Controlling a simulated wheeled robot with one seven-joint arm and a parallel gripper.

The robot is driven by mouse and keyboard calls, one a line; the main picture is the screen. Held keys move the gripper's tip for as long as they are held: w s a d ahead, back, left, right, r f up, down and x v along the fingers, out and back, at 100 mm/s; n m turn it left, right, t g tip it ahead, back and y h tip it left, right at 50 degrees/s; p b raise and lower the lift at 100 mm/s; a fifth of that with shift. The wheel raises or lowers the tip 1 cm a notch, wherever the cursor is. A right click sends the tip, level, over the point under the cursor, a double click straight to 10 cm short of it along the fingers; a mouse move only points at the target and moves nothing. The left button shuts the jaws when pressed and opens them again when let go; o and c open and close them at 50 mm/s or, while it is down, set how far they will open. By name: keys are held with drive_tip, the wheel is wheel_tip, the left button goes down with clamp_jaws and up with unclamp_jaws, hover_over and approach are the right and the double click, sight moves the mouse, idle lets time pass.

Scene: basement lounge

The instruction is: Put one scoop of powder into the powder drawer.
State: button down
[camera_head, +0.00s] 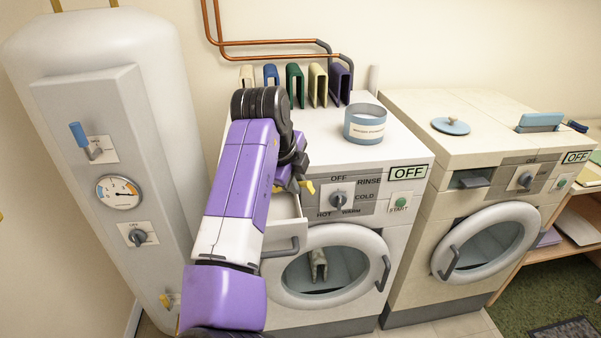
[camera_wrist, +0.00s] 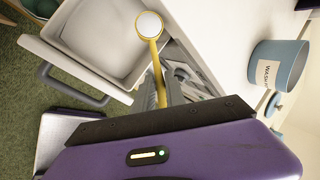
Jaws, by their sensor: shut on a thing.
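My gripper (camera_wrist: 164,92) is shut on the handle of a yellow scoop (camera_wrist: 157,66). The scoop's round bowl holds white powder (camera_wrist: 149,25), and in the wrist view it overlaps the far right edge of the open powder drawer (camera_wrist: 63,56). I cannot tell its height above the drawer. The drawer's visible inside looks bare. In the head view the drawer (camera_head: 285,228) sticks out from the left washer, partly hidden by my arm. A bit of the yellow scoop (camera_head: 306,186) shows beside my gripper. The blue labelled powder tub (camera_head: 365,134) stands open on the left washer.
The tub's blue lid (camera_head: 450,126) lies on the right washer (camera_head: 415,103). Several coloured upright holders (camera_head: 294,84) line the wall behind the left washer. A boiler tank (camera_head: 110,50) stands close on the left. The left washer's round door (camera_head: 335,266) is below the drawer.

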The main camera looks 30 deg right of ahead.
drive_tip(key=w+a+r+n+t+h+p, duration=0.1)
drive_tip(key=w+a+r+n+t+h, duration=0.1)
drive_tip(key=n+h, duration=0.5)
drive_tip(key=w+a+n+t, duration=0.1)
drive_tip(key=a+n, duration=0.1)
drive_tip(key=n, duration=0.3)
drive_tip(key=shift+w+a+r+p, duration=0.3)
drive_tip(key=shift+r, duration=0.05)
